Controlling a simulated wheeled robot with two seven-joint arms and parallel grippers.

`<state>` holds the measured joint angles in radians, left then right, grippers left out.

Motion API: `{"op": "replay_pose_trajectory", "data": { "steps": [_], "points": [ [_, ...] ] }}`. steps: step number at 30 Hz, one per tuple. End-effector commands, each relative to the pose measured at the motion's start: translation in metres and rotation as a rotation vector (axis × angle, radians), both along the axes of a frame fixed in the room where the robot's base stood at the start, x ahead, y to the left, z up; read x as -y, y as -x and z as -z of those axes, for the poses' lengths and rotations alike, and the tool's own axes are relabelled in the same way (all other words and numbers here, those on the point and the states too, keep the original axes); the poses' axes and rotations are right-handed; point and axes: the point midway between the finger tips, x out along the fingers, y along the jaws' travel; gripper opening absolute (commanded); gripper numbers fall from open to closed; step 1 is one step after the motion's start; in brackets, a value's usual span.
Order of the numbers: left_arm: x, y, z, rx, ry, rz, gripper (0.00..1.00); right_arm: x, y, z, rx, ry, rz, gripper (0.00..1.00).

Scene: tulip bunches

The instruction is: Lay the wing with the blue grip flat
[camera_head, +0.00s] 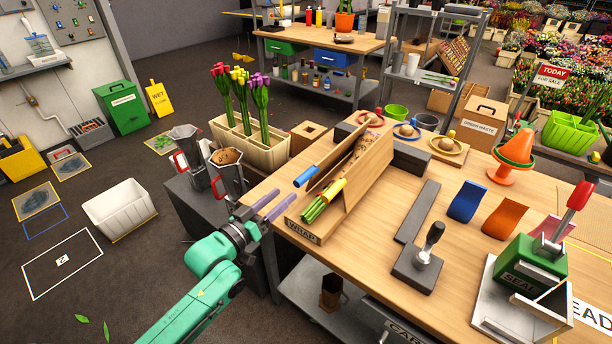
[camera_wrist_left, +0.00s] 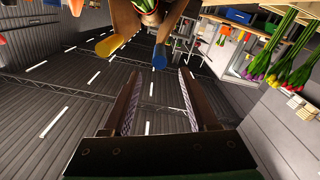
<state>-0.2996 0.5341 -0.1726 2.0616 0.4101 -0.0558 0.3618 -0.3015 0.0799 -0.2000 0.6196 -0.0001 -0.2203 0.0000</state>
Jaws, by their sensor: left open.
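The wing with the blue grip (camera_head: 337,156) is the left panel of a wooden wrapping stand on the table. It stands tilted up, and its blue grip (camera_head: 306,177) sticks out at the near end; the grip also shows in the wrist view (camera_wrist_left: 160,57). The other wing (camera_head: 371,167), with a yellow grip (camera_head: 330,190), is also raised. Green stems (camera_head: 318,208) poke out between the wings. My left gripper (camera_head: 279,202) is open and empty, just left of and below the blue grip, apart from it. My right gripper is out of view.
A planter of tulips (camera_head: 249,143) and two metal pitchers (camera_head: 228,174) stand left of the stand, near my left arm.

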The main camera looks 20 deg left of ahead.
Motion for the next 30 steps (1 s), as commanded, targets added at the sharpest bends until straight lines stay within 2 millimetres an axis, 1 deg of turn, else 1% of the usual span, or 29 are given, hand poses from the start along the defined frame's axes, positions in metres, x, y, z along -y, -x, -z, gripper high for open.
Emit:
{"op": "replay_pose_trajectory", "data": {
  "steps": [1,6,10,12,15,21,22,23,24,26,27,30],
  "points": [
    [0.005,-0.013,-0.004,0.004,0.003,-0.001,0.59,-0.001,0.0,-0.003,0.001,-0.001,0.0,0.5],
    [0.021,-0.053,-0.003,0.002,0.002,0.0,0.59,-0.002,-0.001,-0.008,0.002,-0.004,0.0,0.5],
    [0.031,-0.079,-0.002,0.0,-0.001,0.0,0.59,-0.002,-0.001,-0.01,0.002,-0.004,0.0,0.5],
    [0.035,-0.088,-0.001,0.0,0.0,0.0,0.59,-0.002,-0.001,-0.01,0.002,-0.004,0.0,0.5],
    [0.038,-0.093,0.0,-0.001,-0.002,0.002,0.59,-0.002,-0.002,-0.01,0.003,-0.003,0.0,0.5],
    [0.038,-0.094,0.0,-0.001,-0.003,0.001,0.59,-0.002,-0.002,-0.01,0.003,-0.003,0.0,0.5],
    [0.038,-0.094,0.0,-0.001,-0.003,0.001,0.56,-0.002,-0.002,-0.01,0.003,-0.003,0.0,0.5],
    [0.038,-0.094,0.0,-0.001,-0.003,0.001,0.44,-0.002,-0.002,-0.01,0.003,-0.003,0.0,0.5],
    [0.038,-0.094,0.0,-0.001,-0.003,0.001,0.29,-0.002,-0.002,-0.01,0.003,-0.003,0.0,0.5],
    [0.038,-0.094,0.0,-0.001,-0.003,0.001,0.06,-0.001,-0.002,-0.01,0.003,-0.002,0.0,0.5],
    [0.038,-0.094,0.0,-0.001,-0.003,0.001,0.0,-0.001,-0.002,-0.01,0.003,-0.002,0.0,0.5],
    [0.038,-0.094,0.0,-0.001,-0.003,0.001,0.0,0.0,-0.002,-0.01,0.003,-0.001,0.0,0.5]
  ]
}}
